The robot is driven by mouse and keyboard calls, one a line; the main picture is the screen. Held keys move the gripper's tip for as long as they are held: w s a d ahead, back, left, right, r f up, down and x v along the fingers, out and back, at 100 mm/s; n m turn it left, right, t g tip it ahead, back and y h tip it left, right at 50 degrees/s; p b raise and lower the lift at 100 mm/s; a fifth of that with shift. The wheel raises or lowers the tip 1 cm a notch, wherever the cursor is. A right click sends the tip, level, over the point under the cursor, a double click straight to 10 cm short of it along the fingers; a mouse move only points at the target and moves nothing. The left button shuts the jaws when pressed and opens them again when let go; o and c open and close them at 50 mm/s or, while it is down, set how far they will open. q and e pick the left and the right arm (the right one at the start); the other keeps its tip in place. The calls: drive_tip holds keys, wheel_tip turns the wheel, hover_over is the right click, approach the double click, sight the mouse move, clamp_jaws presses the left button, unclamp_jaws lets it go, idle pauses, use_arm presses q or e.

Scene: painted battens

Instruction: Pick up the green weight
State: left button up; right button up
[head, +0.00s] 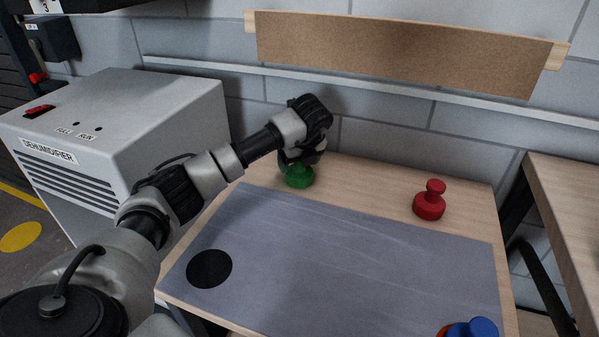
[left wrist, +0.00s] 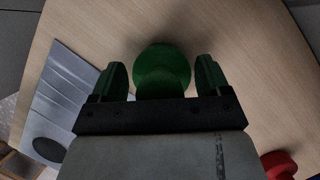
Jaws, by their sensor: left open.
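The green weight (head: 299,178) stands on the wooden table at the far left, just beyond the grey mat. My left gripper (head: 300,160) is right above it in the head view and hides its upper part. In the left wrist view the green weight (left wrist: 162,70) lies between the two fingers of my left gripper (left wrist: 160,78). The fingers are open, with a gap on each side of the weight. My right gripper is not in view.
A red weight (head: 430,203) stands on the table at the right, and a blue weight (head: 474,328) at the front right. The grey mat (head: 330,260) has a black disc (head: 209,268). A dehumidifier (head: 120,120) stands left; the wall is close behind.

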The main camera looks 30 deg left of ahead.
use_arm(q)
drive_tip(key=shift+s, duration=0.1)
clamp_jaws()
idle(0.4)
